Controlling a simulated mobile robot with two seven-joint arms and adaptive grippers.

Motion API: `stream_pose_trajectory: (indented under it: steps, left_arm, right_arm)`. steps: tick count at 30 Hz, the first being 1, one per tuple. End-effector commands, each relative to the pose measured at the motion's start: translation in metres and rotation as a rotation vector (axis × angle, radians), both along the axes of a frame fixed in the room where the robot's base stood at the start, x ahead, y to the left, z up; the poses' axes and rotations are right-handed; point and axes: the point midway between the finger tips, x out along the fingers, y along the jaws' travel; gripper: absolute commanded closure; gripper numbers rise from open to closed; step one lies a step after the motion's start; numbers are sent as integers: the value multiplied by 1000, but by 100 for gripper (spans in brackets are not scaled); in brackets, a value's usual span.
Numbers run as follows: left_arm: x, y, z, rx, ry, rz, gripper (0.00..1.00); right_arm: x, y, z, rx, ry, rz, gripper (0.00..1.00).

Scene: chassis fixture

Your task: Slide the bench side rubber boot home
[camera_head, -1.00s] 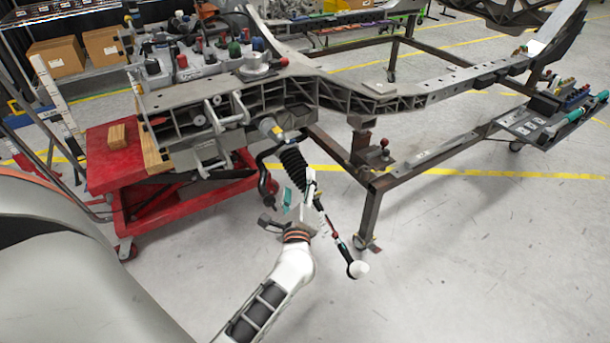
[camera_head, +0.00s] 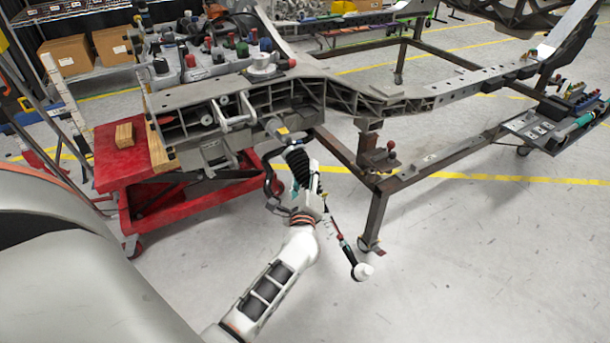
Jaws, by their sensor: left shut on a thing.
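The black ribbed rubber boot (camera_head: 297,163) sits on a slanting rod that comes down from the chassis's front end. The rod's lower part (camera_head: 341,238), with a red section, runs below my gripper to a round white end (camera_head: 362,271). My left gripper (camera_head: 305,188), with teal finger parts, is shut around the boot's lower end and hides that end. A yellow-marked collar (camera_head: 284,131) shows just above the boot's upper end. Whether the boot touches it is too small to tell. My right gripper is out of view.
The grey chassis frame (camera_head: 400,103) rests on a brown steel stand (camera_head: 376,215) and a red lift cart (camera_head: 113,165). A dark curved hose (camera_head: 271,185) hangs close left of the boot. Open floor lies right and in front.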

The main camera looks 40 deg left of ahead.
Motion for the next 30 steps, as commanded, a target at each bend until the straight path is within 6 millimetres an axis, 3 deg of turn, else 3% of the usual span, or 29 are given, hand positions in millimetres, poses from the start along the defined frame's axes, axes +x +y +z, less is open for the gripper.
stream_pose_trajectory:
  steps: [7,12,23,24,25,30]
  left_arm:
    - [16,37,24,4,-6,1,94]
    - [26,61,34,2,-3,1,94]
    - [27,67,35,2,-2,2,94]
    - [27,67,35,2,-2,2,47]
    - [27,67,35,2,-3,2,40]
    - [27,66,34,1,-2,1,38]
  right_arm:
    - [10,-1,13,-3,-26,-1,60]
    - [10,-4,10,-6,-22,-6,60]
    - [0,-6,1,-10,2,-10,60]
    - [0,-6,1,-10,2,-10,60]
    - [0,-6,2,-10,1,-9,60]
    - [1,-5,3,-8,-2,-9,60]
